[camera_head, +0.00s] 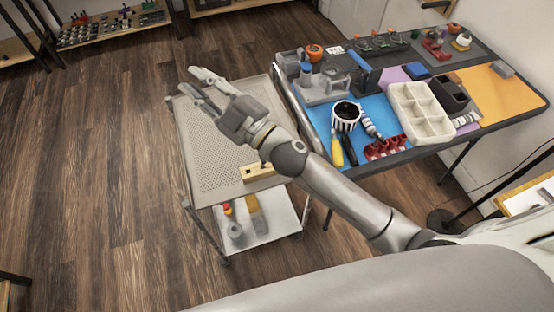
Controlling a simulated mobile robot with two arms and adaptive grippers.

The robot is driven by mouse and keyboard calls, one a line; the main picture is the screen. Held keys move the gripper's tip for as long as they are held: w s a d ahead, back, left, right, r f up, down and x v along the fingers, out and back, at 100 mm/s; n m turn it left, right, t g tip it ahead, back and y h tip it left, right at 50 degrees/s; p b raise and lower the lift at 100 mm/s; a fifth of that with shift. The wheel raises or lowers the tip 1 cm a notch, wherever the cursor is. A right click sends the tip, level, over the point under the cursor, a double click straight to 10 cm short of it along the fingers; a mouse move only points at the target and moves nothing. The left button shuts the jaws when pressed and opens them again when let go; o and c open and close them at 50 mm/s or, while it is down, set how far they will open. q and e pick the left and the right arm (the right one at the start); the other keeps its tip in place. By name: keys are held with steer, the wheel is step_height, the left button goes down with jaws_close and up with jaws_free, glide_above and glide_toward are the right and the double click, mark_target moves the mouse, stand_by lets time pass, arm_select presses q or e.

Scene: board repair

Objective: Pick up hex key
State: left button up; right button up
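I cannot make out a hex key for certain in the head view. A small wooden block (258,172) with dark spots lies at the near right of the perforated cart top (215,160). My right gripper (188,80) is over the far left corner of the cart. Its two fingers are spread apart with nothing between them. My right forearm crosses above the cart's right edge and hides part of it. My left gripper is not in view.
A workbench on the right holds a striped cup (346,115), a yellow-handled tool (337,152), a red rack (386,148) and a white compartment tray (419,112). The cart's lower shelf (270,215) carries several small items. The wooden floor left of the cart is clear.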

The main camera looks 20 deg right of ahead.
steer(key=s+a+n+g+y, duration=0.7)
steer(key=a+n+g, duration=0.2)
steer(key=n+g, duration=0.3)
steer(key=s+f+n+g+h, duration=0.3)
steer(key=f+n+g+h, duration=0.3)
steer(key=f+n, duration=0.2)
steer(key=w+d+f+n+h, duration=0.1)
steer(key=w+d+f+h, duration=0.2)
steer(key=d+f+h, duration=0.6)
steer(key=w+d+h, duration=0.1)
steer(key=d, duration=0.3)
steer(key=w+d+h, duration=0.2)
steer(key=d, duration=0.3)
steer(key=w+d+m+t+h, duration=0.1)
steer(key=d, duration=0.4)
steer(key=shift+w+d+r+h, duration=0.1)
steer(key=shift+w+d+h, duration=0.2)
steer(key=shift+h, duration=0.1)
step_height(320, 180, down, 5)
steer(key=shift+f+p, duration=0.1)
steer(key=shift+p, duration=0.3)
step_height(320, 180, down, 4)
steer(key=shift+f+p, duration=0.1)
steer(key=shift+p, duration=0.75)
steer(key=shift+f, duration=0.45)
